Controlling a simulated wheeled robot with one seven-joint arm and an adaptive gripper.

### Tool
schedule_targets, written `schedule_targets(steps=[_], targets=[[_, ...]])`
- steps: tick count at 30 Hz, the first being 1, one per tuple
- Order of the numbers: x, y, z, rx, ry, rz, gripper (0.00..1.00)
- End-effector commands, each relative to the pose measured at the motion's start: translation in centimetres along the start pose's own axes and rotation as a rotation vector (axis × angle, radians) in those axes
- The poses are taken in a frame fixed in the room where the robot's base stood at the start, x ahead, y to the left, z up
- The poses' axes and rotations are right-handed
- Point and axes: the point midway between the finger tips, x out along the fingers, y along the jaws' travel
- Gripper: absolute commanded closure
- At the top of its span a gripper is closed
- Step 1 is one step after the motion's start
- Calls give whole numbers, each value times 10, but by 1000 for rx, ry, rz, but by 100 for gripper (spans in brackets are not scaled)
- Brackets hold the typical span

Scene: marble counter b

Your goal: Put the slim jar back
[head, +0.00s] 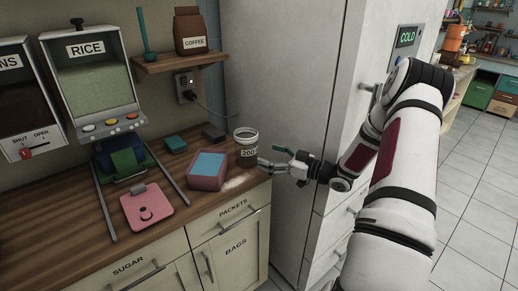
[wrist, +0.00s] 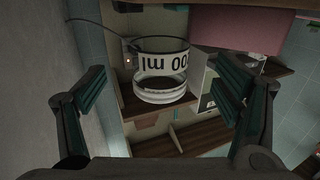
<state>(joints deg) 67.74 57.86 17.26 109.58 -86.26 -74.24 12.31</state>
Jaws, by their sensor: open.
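A clear round jar (head: 246,158) with a pale rim and a white label reading "200" stands upright at the right end of the wooden counter. It is the only jar I see on the counter. My gripper (head: 268,156) is open, just right of the jar, with its fingers pointing toward it. In the wrist view the jar (wrist: 163,88) appears upside down, its label reading "00 ml", ahead of and between my two spread fingers. Nothing is held. I cannot tell whether a fingertip touches the jar.
A pink box with a blue top (head: 207,168) stands left of the jar, with white powder (head: 237,183) near the edge. A dark block (head: 213,132) and teal block (head: 175,143) lie behind. A tall pale cabinet (head: 290,80) rises behind my gripper. A shelf (head: 180,61) holds coffee.

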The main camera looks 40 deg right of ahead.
Motion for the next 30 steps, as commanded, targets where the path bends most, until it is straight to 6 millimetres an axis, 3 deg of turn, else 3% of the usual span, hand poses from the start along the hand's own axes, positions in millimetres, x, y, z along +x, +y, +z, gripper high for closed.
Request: schedule_targets(steps=[3,9,30], targets=[[-22,0,-2,1,-1,2,16],[-40,0,0,0,-1,0,16],[-42,0,0,0,0,0,16]])
